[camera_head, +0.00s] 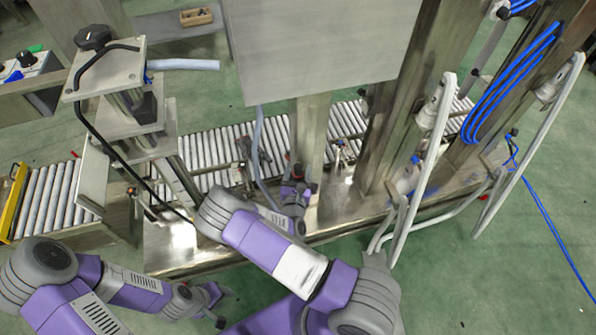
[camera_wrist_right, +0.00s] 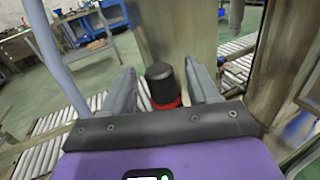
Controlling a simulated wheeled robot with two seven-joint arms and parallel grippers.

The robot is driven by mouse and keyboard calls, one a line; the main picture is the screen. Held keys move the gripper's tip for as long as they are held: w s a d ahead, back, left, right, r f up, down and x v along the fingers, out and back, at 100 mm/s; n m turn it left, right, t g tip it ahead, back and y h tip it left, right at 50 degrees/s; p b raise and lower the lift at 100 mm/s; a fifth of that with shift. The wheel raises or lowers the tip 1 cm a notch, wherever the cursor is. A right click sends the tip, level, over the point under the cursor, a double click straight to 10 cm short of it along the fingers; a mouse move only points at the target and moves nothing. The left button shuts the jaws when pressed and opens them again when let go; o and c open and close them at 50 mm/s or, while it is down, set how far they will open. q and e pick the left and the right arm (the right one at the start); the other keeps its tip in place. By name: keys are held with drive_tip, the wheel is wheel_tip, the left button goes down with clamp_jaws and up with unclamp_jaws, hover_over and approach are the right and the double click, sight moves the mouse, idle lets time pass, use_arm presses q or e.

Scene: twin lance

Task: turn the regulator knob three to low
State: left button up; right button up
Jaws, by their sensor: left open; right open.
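A black cylindrical knob with a red ring at its base (camera_wrist_right: 162,84) shows in the right wrist view, in front of a metal post. My right gripper (camera_wrist_right: 161,74) is open, with one grey finger on each side of this knob. I cannot tell whether the fingers touch it. In the head view my right gripper (camera_head: 297,186) is at the foot of the central post, where a bit of red (camera_head: 297,171) shows. No number or setting mark is readable. My left gripper (camera_head: 221,306) is open and empty, low at the left above the green floor.
Roller conveyors (camera_head: 225,143) run behind the metal base. A large grey panel (camera_head: 320,45) hangs above my right gripper. Another black knob (camera_head: 93,37) tops a stand at the left. White curved pipes (camera_head: 433,150) and blue hoses (camera_head: 512,80) are at the right.

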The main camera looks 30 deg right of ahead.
drive_tip(key=c, duration=1)
drive_tip(key=shift+s+d+r+n+t+y+p, duration=0.1)
drive_tip(key=shift+n+t+y+p, duration=0.25)
drive_tip(key=shift+y+p, duration=0.3)
drive_tip(key=shift+c, duration=0.3)
drive_tip(key=n+y+p, duration=0.1)
drive_tip(key=y+p, duration=0.1)
drive_tip(key=n+t+y+p, duration=0.1)
drive_tip(key=n+y+p, duration=0.1)
drive_tip(key=n+t+y+p, duration=0.1)
drive_tip(key=y+p, duration=0.1)
drive_tip(key=shift+s+d+n, duration=0.15)
drive_tip(key=shift+d+n, duration=0.1)
drive_tip(key=shift+d, duration=0.05)
drive_tip(key=n+y+p, duration=0.2)
drive_tip(key=y, duration=0.1)
drive_tip(key=shift+d+t+y, duration=0.15)
drive_tip(key=shift+t+y, duration=0.1)
drive_tip(key=shift+y, duration=0.1)
drive_tip(key=shift+d+n+y+p, duration=0.1)
drive_tip(key=shift+n+y+p, duration=0.35)
drive_tip(key=shift+n+y, duration=0.75)
drive_tip(key=shift+y, duration=0.4)
drive_tip(key=o, duration=1.1)
drive_tip(key=shift+c, duration=0.2)
